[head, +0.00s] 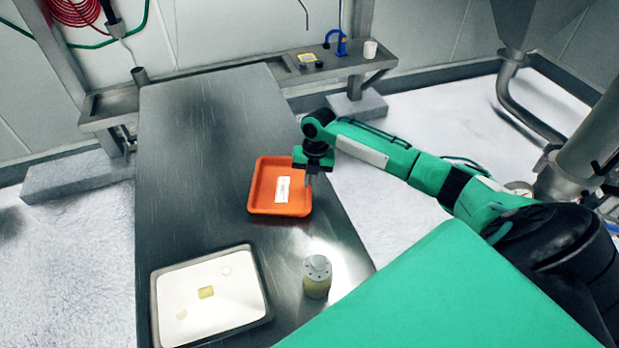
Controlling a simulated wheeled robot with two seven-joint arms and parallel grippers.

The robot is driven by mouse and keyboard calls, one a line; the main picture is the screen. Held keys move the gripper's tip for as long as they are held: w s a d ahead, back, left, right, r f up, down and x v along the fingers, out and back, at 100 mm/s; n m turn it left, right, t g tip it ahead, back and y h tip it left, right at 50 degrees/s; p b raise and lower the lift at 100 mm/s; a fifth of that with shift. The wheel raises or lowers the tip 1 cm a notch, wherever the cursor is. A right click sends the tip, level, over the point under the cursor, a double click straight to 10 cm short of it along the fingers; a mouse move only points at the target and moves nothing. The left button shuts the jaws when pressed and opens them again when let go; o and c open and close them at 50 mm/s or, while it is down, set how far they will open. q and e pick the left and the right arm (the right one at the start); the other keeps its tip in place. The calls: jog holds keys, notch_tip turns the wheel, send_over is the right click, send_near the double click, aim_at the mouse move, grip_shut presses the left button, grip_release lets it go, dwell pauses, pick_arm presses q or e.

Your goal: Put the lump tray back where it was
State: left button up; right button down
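An orange tray (262,188) with a white label lies on the dark steel table, right of the table's middle. It looks empty apart from the label. My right gripper (308,180) points down at the tray's right rim, with its fingers at or just over that edge. The fingers are small and dark here, so I cannot tell whether they are open or shut on the rim. My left gripper is out of view.
The steel table (200,130) is clear behind and left of the orange tray. A metal tray (262,270) with a white surface and small yellowish pieces lies at the front left. A grey-topped jar (317,277) stands at the front right. A shelf (335,68) holds small items behind.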

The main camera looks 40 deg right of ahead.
jog(key=c, duration=1.6)
grip_release()
jog(key=shift+c, duration=0.2)
notch_tip(320, 180, up, 12)
jog(key=d+b, duration=0.2)
jog(key=shift+w+b, duration=0.15)
jog(key=shift+b, duration=0.25)
jog(key=shift+f, duration=0.1)
